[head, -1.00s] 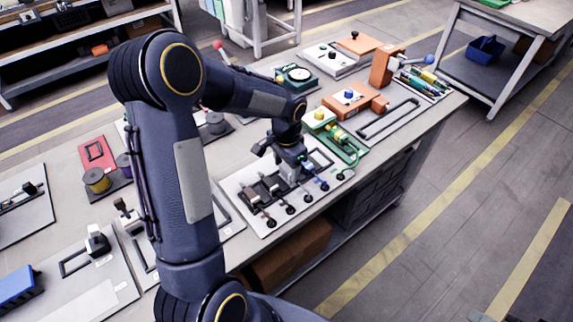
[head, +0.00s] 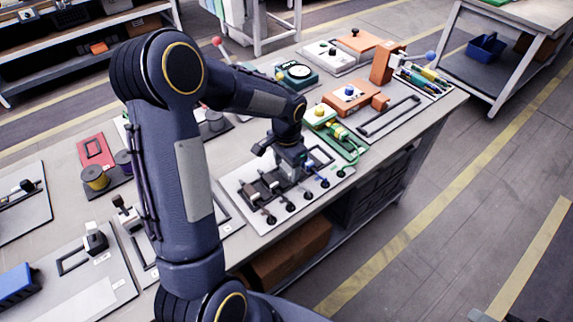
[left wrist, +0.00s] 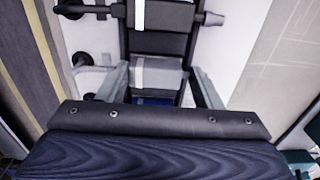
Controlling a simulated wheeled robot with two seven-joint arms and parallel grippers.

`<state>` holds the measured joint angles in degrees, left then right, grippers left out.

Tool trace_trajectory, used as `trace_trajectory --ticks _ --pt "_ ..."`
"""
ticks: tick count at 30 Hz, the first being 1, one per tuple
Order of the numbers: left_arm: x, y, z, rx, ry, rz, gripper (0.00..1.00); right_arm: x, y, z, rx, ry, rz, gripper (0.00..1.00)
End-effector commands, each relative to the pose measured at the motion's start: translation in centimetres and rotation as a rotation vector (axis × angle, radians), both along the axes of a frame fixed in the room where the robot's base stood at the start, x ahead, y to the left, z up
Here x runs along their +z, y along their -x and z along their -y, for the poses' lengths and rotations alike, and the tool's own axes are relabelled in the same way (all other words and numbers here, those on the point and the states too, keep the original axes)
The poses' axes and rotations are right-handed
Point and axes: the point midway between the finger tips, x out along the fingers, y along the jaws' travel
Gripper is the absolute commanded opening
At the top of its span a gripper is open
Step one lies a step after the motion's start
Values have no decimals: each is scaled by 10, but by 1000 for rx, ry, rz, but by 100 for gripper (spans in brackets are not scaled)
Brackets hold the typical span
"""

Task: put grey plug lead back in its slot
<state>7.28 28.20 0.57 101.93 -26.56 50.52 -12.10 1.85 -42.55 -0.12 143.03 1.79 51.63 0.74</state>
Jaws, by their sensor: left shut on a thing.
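My left gripper (head: 295,169) is over the white board (head: 248,218) with its row of plugs, fingers pointing down. In the left wrist view its two fingers (left wrist: 160,86) stand on either side of the grey plug lead (left wrist: 159,77), shut on it. Just behind it in that view is a dark plug (left wrist: 165,43) with a white stripe, and a blue part (left wrist: 153,100) shows in front. The gripper hides much of the grey plug in the head view, and whether it is fully seated in its slot cannot be told. My right gripper is out of view.
Dark plugs (head: 253,200) sit on the board left of my gripper, with round black lead ends along its front edge. A green fixture (head: 352,150) stands close on the right. The floor beyond the bench's front edge is clear.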

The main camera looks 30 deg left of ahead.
Motion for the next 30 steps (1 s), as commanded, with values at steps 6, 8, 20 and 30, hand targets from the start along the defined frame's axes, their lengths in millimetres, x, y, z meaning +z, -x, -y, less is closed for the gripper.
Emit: trace_trajectory --ticks 6,8,20,30 --pt "0 0 0 0 0 0 39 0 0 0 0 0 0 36" --pt "0 0 0 0 0 0 39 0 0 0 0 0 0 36" --pt "0 0 0 0 0 0 85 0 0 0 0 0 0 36" --pt "37 -1 0 0 -1 6 85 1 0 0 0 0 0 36"
